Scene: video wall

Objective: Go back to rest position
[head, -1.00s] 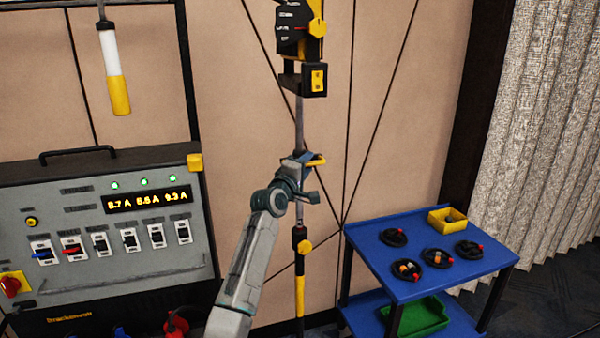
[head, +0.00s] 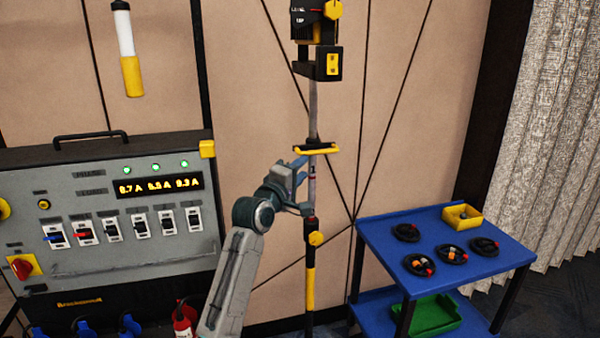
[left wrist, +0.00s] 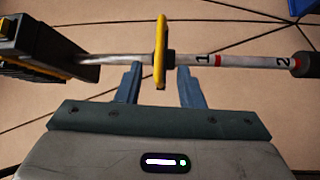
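My left gripper (head: 302,183) is in the middle of the head view, just left of an upright pole (head: 313,110). It sits a little below a yellow and black collar (head: 317,149) on that pole. In the left wrist view, the gripper's two fingers (left wrist: 159,82) stand apart with nothing clamped between them. The pole (left wrist: 240,59) crosses beyond the fingertips there, and the collar's yellow disc (left wrist: 161,45) shows between them. How far the fingertips are from the pole is hard to tell. My right gripper is in neither view.
A grey switch panel (head: 120,245) with lit readouts stands at the left. A blue cart (head: 385,240) at the right carries a yellow bin (head: 462,217), black round items and, below, a green tray (head: 435,316). A black and yellow unit (head: 318,65) is higher on the pole.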

